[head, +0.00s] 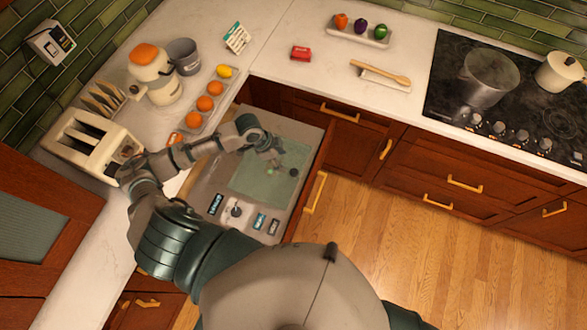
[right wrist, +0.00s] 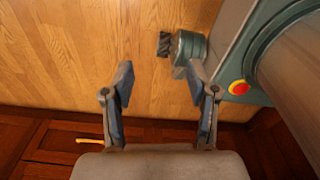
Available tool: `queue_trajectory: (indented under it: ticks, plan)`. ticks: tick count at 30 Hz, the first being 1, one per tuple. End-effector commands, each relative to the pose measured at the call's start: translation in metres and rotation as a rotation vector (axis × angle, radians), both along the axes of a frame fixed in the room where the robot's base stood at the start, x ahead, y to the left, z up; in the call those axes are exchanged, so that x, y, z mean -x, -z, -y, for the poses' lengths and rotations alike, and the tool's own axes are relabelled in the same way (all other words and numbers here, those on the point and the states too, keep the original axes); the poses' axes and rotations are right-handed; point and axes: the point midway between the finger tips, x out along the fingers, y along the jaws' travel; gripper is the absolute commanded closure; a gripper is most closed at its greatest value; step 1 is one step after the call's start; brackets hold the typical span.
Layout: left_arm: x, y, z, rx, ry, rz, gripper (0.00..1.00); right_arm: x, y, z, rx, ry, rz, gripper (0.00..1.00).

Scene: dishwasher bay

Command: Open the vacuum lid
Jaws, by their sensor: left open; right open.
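The vacuum drawer (head: 205,178) is pulled out from under the counter corner. Its greenish see-through lid (head: 255,190) looks flat and closed on the top panel. A small dark knob (head: 293,172) shows near the lid's right edge. My left gripper (head: 277,161) is open over the far part of the lid, a little left of the knob. I cannot tell whether it touches the lid. My right gripper (right wrist: 160,82) is open and empty above the wooden floor in the right wrist view. It is out of sight in the head view.
A toaster (head: 95,145), a tray of oranges and a lemon (head: 208,104), and a juicer (head: 154,80) stand on the left counter. A stove (head: 510,95) with pots is at the right. Open floor (head: 400,255) lies in front of the cabinets.

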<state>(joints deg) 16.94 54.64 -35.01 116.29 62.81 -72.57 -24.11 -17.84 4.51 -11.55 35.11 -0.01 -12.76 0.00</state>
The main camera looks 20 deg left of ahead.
Motion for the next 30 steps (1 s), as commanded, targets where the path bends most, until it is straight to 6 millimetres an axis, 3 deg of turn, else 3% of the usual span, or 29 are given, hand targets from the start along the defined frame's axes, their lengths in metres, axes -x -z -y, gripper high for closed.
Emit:
queue_trajectory:
  ticks: [6, 12, 18, 27, 30]
  plan:
    - [-0.008, 0.049, 0.018, 0.002, -0.003, -0.004, 0.41, -0.017, -0.004, 0.003, 0.003, -0.001, 0.026, 0.42]
    - [-0.014, 0.082, 0.031, 0.001, -0.002, -0.002, 0.41, -0.022, -0.005, 0.003, 0.002, -0.001, 0.033, 0.42]
    - [-0.017, 0.098, 0.037, -0.001, -0.001, -0.001, 0.41, -0.016, -0.005, 0.001, 0.0, 0.001, 0.025, 0.42]
    - [-0.018, 0.1, 0.037, -0.001, 0.0, 0.0, 0.41, -0.013, -0.005, -0.001, -0.002, 0.003, 0.019, 0.42]
    - [-0.018, 0.1, 0.037, -0.001, -0.001, 0.0, 0.66, -0.013, -0.004, -0.001, -0.002, 0.003, 0.019, 0.42]
